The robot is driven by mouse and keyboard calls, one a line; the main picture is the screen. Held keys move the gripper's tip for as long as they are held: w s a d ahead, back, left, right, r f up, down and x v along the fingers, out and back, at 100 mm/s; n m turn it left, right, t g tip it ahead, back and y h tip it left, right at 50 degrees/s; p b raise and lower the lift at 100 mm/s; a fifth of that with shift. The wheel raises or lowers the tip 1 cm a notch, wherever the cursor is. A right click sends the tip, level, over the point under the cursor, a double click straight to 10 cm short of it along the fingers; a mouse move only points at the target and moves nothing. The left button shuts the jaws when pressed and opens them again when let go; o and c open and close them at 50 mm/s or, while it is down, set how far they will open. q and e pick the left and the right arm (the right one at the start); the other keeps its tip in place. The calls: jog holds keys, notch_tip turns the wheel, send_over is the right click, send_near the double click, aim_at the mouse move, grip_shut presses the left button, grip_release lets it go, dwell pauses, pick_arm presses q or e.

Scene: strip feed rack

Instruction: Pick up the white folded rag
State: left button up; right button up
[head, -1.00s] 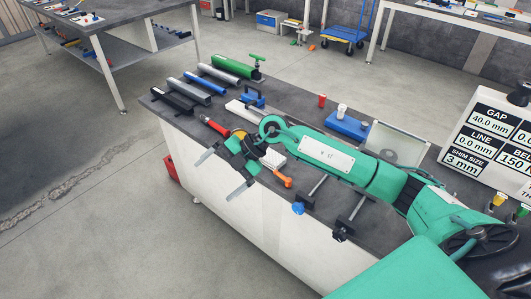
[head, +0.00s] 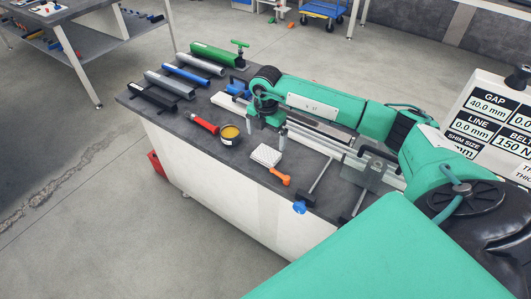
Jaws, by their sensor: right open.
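The white folded rag (head: 266,155) lies on the dark bench top near its front edge. My right gripper (head: 266,131) is open and points down, just behind the rag in the picture. Its two fingers are apart with nothing seen between them. Whether the fingertips touch the bench cannot be told. My left gripper is not in view.
A round tin with yellow contents (head: 229,135) and a red-handled tool (head: 203,123) are left of the rag. An orange-handled tool (head: 279,178) lies in front of it.

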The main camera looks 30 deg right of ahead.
aim_at(266, 153)
jog(key=shift+f, duration=0.8)
jog(key=shift+a+f+p, duration=0.1)
jog(key=shift+f+p, duration=0.1)
jog(key=shift+p, duration=0.1)
jog(key=f, duration=0.1)
jog(key=f+p, duration=0.1)
jog(key=f, duration=0.1)
jog(key=f+p, duration=0.1)
jog(key=shift+s+a+f, duration=0.15)
jog(key=shift+s+f, duration=0.05)
jog(key=shift+s, duration=0.1)
jog(key=shift+f, duration=0.25)
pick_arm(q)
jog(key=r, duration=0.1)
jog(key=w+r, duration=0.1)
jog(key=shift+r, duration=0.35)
pick_arm(e)
jog(key=c, duration=0.9)
